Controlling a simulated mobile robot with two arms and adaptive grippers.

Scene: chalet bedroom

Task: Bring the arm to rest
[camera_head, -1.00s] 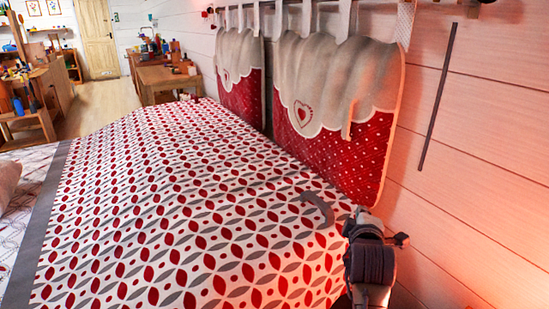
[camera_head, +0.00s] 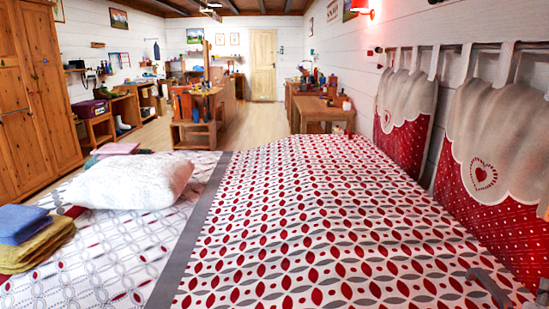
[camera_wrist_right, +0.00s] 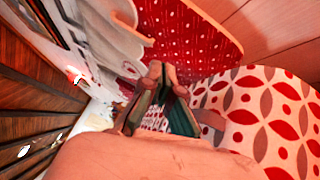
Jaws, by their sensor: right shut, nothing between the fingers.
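My right gripper (camera_wrist_right: 167,76) shows in the wrist view with its fingers together and nothing between them. It is over or beside the bed, near the red and white fabric wall hanging (camera_wrist_right: 190,35). My left arm and left gripper are not in view.
A grey curved object (camera_head: 490,287) shows at the bed's right side. A white pillow (camera_head: 132,182) and folded blue and yellow cloths (camera_head: 35,250) are on the left. A wooden wardrobe (camera_head: 35,90) stands far left. Open floor (camera_head: 245,125) lies beyond the bed.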

